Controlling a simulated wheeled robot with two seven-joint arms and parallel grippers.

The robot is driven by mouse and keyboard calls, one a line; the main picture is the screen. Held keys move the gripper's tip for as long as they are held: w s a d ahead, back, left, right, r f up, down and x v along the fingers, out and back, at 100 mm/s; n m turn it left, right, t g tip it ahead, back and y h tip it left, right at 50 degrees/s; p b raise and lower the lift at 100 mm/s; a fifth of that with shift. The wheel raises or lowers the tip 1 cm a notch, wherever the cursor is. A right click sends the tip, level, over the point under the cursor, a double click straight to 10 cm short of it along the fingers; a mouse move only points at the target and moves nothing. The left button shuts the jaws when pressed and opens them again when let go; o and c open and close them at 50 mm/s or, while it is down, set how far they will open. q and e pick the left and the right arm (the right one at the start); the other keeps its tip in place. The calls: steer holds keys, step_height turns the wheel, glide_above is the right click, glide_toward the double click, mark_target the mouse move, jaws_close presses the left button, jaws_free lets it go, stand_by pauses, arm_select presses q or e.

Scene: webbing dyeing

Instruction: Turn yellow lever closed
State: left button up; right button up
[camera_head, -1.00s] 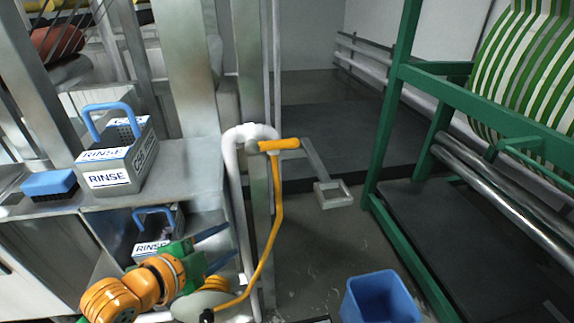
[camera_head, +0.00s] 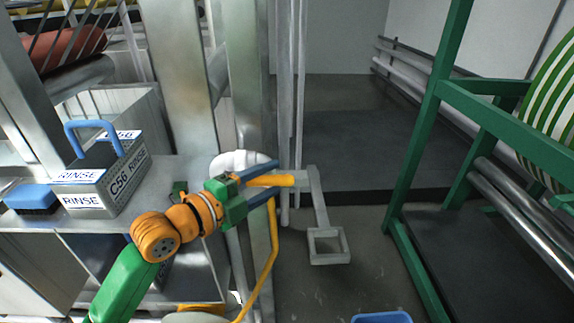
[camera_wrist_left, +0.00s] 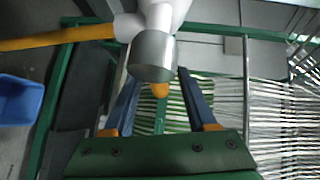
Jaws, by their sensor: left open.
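The yellow lever (camera_head: 284,181) lies roughly level, pointing right from the white pipe (camera_head: 232,160) beside the metal post. My left gripper (camera_head: 277,178) is open, with one blue finger above the lever and the other below it in the head view. In the left wrist view, the lever's rounded yellow end (camera_wrist_left: 160,90) shows between the two open fingers (camera_wrist_left: 157,76), partly hidden by a grey cylinder (camera_wrist_left: 152,57) on the white pipe. I cannot tell whether the fingers touch the lever. My right gripper is not in view.
A grey rinse box (camera_head: 105,180) with a blue handle and a blue brush (camera_head: 31,199) stand on the shelf at left. A yellow pipe (camera_head: 272,245) runs down below the lever. A green frame (camera_head: 420,130) stands at right, and a blue bin (camera_head: 381,317) at the bottom edge.

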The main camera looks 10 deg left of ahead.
arm_select(q)
steer(key=x, duration=0.4)
steer(key=shift+f, duration=0.1)
steer(key=shift+s, duration=0.1)
steer(key=shift+c, duration=0.9)
steer(key=shift+s+a, duration=0.1)
jaws_close()
